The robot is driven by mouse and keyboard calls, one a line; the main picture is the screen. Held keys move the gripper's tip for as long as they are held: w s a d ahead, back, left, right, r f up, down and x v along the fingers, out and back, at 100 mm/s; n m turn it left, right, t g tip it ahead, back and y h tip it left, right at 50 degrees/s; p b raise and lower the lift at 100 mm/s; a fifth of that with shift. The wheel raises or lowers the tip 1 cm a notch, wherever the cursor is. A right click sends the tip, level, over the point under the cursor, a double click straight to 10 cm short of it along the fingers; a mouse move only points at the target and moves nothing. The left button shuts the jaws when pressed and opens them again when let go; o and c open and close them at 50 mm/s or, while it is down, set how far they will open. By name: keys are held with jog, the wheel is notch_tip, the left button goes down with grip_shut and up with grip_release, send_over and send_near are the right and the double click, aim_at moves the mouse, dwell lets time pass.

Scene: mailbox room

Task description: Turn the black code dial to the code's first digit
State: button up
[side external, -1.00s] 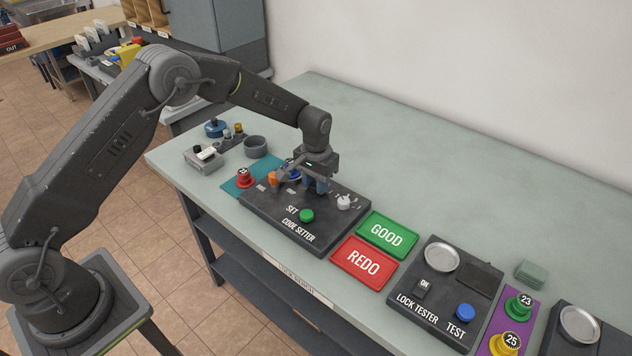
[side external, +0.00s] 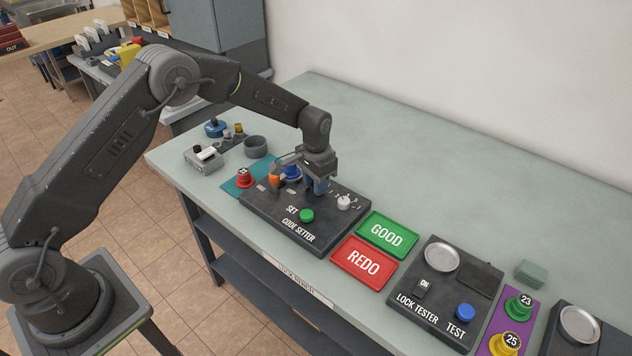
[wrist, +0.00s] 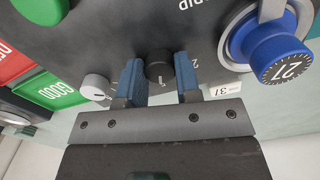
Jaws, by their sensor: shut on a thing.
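The black code dial (wrist: 159,72) sits on the dark code setter (side external: 266,224), between the two blue fingertips of my gripper (wrist: 159,78) in the wrist view. My gripper is shut on the dial. In the side view my gripper (side external: 316,187) hides the dial. A white dial (side external: 344,202) is beside it on the setter and also shows in the wrist view (wrist: 96,86). A blue lock marked 27 (wrist: 281,58) sits in a metal clamp at the wrist view's right. A small label reading 31 (wrist: 230,90) lies near the right finger.
The green SET button (side external: 307,216) is on the setter's front. The green GOOD tray (side external: 387,235) and red REDO tray (side external: 363,262) lie to the right. A red lock (side external: 244,178) stands left of the setter.

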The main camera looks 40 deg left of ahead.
jog(key=o, duration=0.9)
notch_tip(320, 180, up, 14)
jog(key=shift+f, duration=0.1)
jog(key=s+a+r+n+t, duration=0.1)
jog(key=s+r+t, duration=0.2)
jog(key=s+r, duration=1.1)
jog(key=s+t, duration=0.1)
jog(key=s, duration=0.5)
jog(key=s+n, duration=0.1)
jog(key=s, duration=0.6)
jog(key=s+a+f+t, duration=0.1)
jog(key=s, duration=0.5)
jog(key=shift+s+f+n+t, duration=0.1)
jog(key=shift+s+n+t, duration=0.2)
jog(key=shift+s, duration=0.05)
